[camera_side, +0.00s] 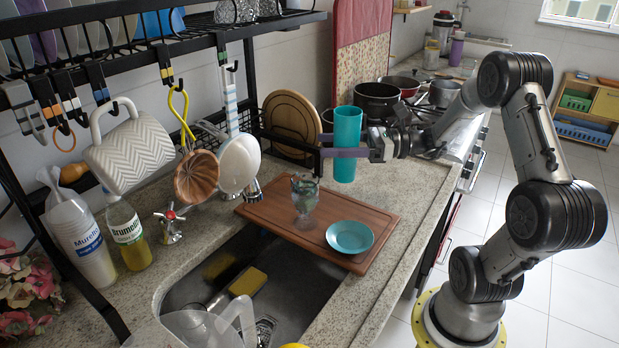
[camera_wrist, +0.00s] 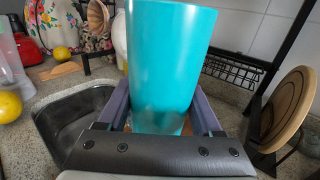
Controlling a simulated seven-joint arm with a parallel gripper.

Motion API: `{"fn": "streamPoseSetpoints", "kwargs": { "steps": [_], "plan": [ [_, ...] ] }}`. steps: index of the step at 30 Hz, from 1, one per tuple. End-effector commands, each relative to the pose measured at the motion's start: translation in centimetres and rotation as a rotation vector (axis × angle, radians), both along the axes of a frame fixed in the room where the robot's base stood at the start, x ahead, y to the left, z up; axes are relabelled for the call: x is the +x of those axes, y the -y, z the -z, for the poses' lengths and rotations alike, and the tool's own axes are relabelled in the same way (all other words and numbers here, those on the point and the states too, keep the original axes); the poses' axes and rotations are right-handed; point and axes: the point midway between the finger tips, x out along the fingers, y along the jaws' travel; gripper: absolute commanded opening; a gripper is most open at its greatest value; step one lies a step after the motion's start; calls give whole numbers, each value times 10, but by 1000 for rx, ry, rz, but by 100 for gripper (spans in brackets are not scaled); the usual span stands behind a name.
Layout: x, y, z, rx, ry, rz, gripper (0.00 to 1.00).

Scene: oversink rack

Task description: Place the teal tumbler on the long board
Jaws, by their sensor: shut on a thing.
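The teal tumbler (camera_side: 346,125) is upright in the side view, between the fingers of my gripper (camera_side: 338,153), which is shut on it. The long board (camera_side: 272,217) is a brown wooden board lying on the counter by the sink. The tumbler is held up near the board's back right end, with its base apart from the board in the picture. Little of the board shows in the wrist view, behind the tumbler and gripper.
A clear stemmed glass (camera_side: 305,198) and a small teal dish (camera_side: 349,236) stand on the board. The board's left part is bare. The sink (camera_side: 275,280) is in front.

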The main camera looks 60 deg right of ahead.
Motion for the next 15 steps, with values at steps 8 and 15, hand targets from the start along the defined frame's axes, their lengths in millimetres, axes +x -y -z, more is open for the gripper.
{"fn": "streamPoseSetpoints", "kwargs": {
  "steps": [8, 15],
  "plan": [
    [52, 15, 40, 3, -2, -1, 10],
    [73, 23, 66, 1, 0, 1, 10]
  ]
}}
